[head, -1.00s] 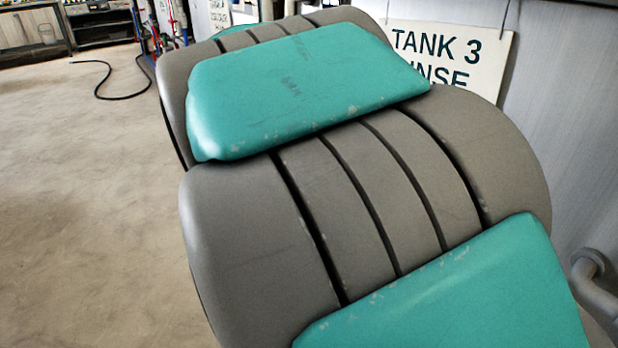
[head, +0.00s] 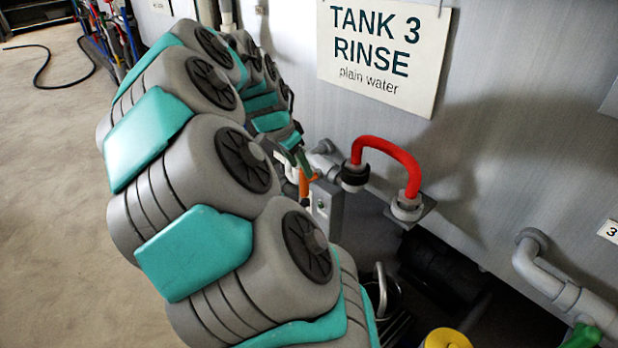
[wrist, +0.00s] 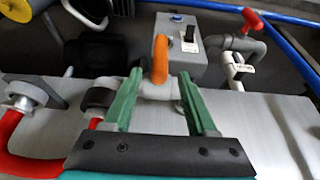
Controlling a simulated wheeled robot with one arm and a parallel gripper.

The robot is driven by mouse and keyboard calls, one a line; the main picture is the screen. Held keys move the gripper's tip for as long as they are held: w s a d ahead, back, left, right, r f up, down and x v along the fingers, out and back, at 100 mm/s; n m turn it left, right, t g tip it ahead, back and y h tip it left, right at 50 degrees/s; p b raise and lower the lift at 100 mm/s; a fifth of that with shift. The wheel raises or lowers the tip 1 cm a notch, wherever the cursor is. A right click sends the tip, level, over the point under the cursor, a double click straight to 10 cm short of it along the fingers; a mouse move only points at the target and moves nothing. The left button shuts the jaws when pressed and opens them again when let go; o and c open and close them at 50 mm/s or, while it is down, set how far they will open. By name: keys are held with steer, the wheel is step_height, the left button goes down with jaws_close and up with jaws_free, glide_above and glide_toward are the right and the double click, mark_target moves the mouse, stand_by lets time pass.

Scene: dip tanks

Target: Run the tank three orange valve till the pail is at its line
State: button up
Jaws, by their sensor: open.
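The orange valve handle (head: 305,185) is on the pipework at the foot of the tank, under the TANK 3 RINSE sign (head: 382,45). In the wrist view the orange handle (wrist: 160,58) stands upright on a grey pipe, centred just beyond and between my fingertips. My gripper (wrist: 160,76) has its two green fingers spread, one on each side of the handle's line; I see no contact. In the head view my arm hides most of my gripper (head: 302,162). I cannot make out the pail or its line for certain.
A grey switch box (wrist: 190,38) stands right behind the handle. A red-handled valve (wrist: 252,20) and a white tag (wrist: 240,66) are to its right. A red hose (head: 390,152) loops from the tank wall. A yellow object (head: 447,338) is low in front.

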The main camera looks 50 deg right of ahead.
mark_target(308, 181)
steer(key=x, duration=0.6)
steer(key=shift+s+f, duration=0.15)
steer(key=shift+f, duration=0.1)
steer(key=shift+d+f, duration=0.3)
steer(key=shift+f, duration=0.25)
steer(key=shift+c, duration=0.2)
jaws_close()
